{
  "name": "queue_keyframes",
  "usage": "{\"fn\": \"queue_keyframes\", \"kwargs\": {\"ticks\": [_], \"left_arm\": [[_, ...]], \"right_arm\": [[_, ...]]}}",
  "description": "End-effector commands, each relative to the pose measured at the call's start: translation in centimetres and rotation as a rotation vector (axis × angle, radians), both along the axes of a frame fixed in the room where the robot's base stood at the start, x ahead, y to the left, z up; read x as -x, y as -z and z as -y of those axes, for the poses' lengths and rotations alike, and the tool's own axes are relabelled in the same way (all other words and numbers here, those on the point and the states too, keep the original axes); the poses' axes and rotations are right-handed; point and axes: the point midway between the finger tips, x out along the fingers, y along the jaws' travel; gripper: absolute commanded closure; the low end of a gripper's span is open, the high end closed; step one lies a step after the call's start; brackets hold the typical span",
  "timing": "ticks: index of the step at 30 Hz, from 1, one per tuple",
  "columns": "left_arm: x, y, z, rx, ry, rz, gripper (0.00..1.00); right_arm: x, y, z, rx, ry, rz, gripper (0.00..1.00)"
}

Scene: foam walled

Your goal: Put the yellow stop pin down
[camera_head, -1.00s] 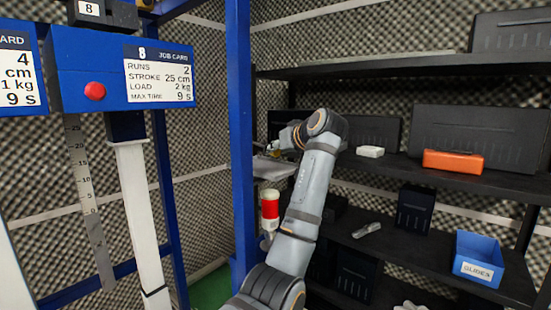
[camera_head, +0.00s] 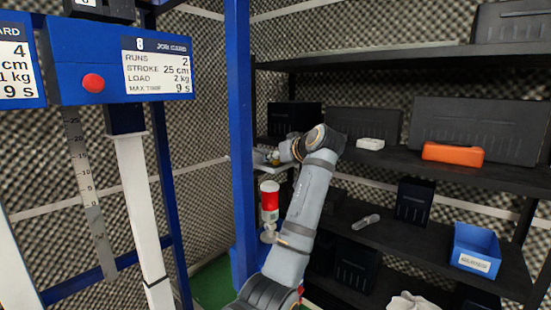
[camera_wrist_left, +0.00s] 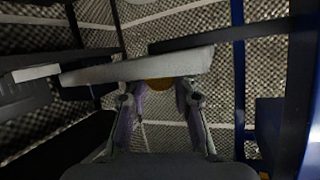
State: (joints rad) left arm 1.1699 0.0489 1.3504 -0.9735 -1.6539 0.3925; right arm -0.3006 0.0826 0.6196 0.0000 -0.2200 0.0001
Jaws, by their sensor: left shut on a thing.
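My left arm reaches up beside the blue post, and its gripper (camera_head: 268,157) is small and partly hidden by the wrist in the head view. In the left wrist view the two fingers of the left gripper (camera_wrist_left: 160,97) are shut on the yellow stop pin (camera_wrist_left: 158,84), which shows only as a small yellow-orange patch between the fingertips. A pale grey ledge (camera_wrist_left: 125,70) crosses just in front of the fingertips and hides part of the pin. I cannot tell whether the pin touches the ledge. My right gripper is not in view.
A blue post (camera_head: 240,120) stands close left of my gripper. Dark shelves at right hold an orange box (camera_head: 452,154), a white block (camera_head: 371,144) and a blue bin (camera_head: 476,250).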

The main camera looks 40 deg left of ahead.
Motion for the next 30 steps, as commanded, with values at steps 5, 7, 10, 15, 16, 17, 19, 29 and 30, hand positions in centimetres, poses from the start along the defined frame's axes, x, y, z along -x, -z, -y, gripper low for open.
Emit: {"fn": "queue_keyframes", "kwargs": {"ticks": [5, 7, 10, 15, 16, 17, 19, 29, 30], "left_arm": [[0.0, 0.2, 0.0, 0.002, -0.001, -0.003, 0.68], [0.0, 0.3, 0.0, 0.002, 0.0, -0.005, 0.59], [0.0, 0.3, 0.0, 0.002, 0.001, -0.004, 0.52], [0.0, 0.3, 0.0, 0.002, 0.001, -0.004, 0.52], [0.0, 0.3, 0.0, 0.002, 0.001, -0.004, 0.52], [0.0, 0.3, 0.0, 0.002, 0.001, -0.004, 0.52], [0.0, -0.1, 0.0, 0.002, 0.001, -0.004, 0.52], [2.2, -2.9, 5.4, 0.004, 0.005, 0.001, 0.52], [2.5, -3.3, 6.2, 0.003, 0.005, 0.001, 0.52]], "right_arm": [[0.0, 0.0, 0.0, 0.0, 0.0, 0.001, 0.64], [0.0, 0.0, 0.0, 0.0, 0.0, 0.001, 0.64], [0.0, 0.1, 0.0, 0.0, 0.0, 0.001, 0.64], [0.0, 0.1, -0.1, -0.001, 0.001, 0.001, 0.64], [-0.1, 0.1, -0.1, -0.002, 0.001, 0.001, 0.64], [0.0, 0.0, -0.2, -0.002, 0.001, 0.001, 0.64], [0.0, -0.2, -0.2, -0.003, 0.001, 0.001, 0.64], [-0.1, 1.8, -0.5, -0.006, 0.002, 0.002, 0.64], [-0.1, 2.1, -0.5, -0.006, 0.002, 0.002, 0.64]]}}
